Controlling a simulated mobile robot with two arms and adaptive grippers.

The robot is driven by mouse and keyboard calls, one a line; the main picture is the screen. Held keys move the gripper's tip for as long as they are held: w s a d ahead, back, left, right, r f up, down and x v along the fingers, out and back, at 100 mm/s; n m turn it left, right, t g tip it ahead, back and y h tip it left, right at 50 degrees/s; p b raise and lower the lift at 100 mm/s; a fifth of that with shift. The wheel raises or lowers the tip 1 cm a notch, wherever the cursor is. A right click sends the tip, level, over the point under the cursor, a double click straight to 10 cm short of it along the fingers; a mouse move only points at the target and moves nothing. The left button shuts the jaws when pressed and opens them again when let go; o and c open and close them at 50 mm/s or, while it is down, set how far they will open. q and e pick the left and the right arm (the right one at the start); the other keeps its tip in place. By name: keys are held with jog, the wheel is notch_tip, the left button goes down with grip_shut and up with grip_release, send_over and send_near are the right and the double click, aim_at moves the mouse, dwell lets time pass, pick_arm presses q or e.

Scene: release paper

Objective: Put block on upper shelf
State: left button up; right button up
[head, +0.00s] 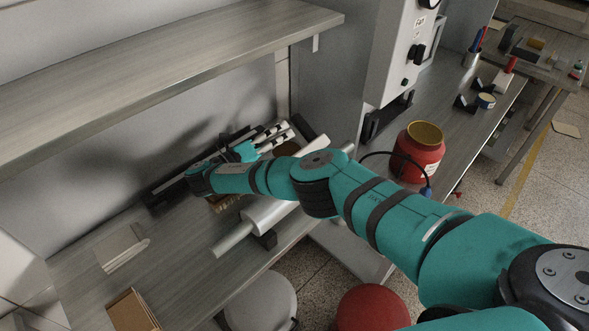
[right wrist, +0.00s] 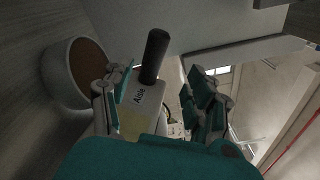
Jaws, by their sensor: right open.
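The upper shelf (head: 150,75) is a grey wood-grain board across the upper left of the head view, with nothing seen on it. My right gripper (head: 238,152) is low over the workbench (head: 85,265), below the shelf, among tubes and a dark rack. In the right wrist view the right gripper (right wrist: 160,78) is open. A white labelled item (right wrist: 143,100) with a black cylindrical end (right wrist: 154,55) shows between its fingers; contact cannot be told. I cannot tell which thing is the block; a brown box-like piece (head: 131,311) lies at the bench's front left. My left gripper is not in view.
A round pale container with a brown top (right wrist: 85,75) is close to the left finger. A white roll (head: 268,215) lies near the bench edge. A red jar (head: 418,155) stands on the right bench. A grey cabinet (head: 400,50) rises right of the shelf.

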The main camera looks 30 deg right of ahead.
aim_at(299, 130)
notch_tip(299, 130, down, 2)
jog(key=shift+w+f+b, duration=0.15)
jog(key=shift+b, duration=0.4)
jog(key=d, duration=0.1)
jog(key=d+r, duration=0.1)
jog(key=shift+w+d, duration=0.15)
jog(key=shift+d, duration=0.15)
jog(key=b+x, duration=0.3)
jog(key=x, duration=0.1)
jog(key=shift+d+f, duration=0.1)
jog(key=shift+d, duration=0.05)
jog(key=shift+w+d, duration=0.1)
jog(key=shift+d, duration=0.3)
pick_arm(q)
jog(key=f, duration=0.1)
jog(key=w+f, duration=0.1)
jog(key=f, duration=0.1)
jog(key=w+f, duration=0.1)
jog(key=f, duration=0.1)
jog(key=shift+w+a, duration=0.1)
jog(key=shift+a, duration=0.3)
pick_arm(e)
jog(key=shift+r, duration=0.2)
jog(key=c, duration=0.7)
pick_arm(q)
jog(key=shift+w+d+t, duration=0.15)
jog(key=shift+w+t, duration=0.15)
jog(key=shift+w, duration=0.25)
pick_arm(e)
grip_shut()
